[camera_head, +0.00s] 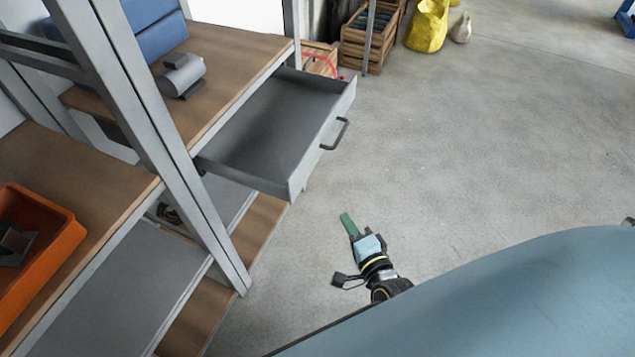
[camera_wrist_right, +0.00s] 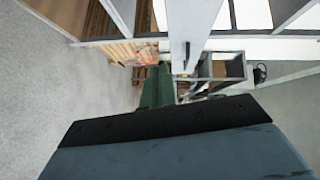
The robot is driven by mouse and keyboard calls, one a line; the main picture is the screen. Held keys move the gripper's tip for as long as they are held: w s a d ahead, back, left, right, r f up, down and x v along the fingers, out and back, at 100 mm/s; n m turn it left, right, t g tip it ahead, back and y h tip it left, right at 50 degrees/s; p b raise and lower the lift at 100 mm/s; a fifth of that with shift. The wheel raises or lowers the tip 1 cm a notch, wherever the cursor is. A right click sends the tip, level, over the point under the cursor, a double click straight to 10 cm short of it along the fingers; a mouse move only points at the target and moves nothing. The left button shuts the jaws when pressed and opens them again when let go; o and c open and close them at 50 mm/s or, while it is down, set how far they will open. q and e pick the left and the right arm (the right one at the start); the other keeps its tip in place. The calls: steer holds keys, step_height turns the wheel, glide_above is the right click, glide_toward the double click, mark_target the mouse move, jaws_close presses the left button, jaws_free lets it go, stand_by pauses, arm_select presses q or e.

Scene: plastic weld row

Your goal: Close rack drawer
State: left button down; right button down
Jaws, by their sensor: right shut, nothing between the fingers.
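The grey rack drawer (camera_head: 265,140) is pulled well out from under a wooden shelf of the rack (camera_head: 225,80), and it looks empty. Its dark handle (camera_head: 336,134) is on the front face. My right gripper (camera_head: 348,223), with green fingers, is shut and empty. It shows in front of and below the drawer's front, apart from the handle. In the right wrist view the green fingers (camera_wrist_right: 157,88) are together, and the rack shows beyond them, rotated. My left gripper is not in view.
A grey rack post (camera_head: 165,150) stands beside the drawer. An orange bin (camera_head: 40,250) sits on the left shelf. A grey device (camera_head: 181,76) lies on the shelf above the drawer. Wooden crates (camera_head: 365,45) and a yellow bag (camera_head: 428,25) stand behind. The concrete floor (camera_head: 480,150) at right is clear.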

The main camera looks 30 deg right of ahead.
step_height(320, 180, up, 4)
steer(key=w+d+m+t+h, duration=0.1)
steer(key=w+m, duration=0.1)
steer(key=b, duration=0.2)
glide_toward(312, 162)
steer(key=w+d, duration=0.2)
steer(key=d, duration=0.1)
steer(key=w, duration=0.1)
steer(key=w+a, duration=0.1)
steer(key=w, duration=0.1)
steer(key=shift+a+f, duration=0.15)
steer(key=shift+a, duration=0.2)
steer(key=shift+w+a, duration=0.3)
steer(key=shift+w, duration=0.05)
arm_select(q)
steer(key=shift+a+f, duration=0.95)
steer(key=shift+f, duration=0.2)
arm_select(e)
steer(key=shift+w, duration=0.1)
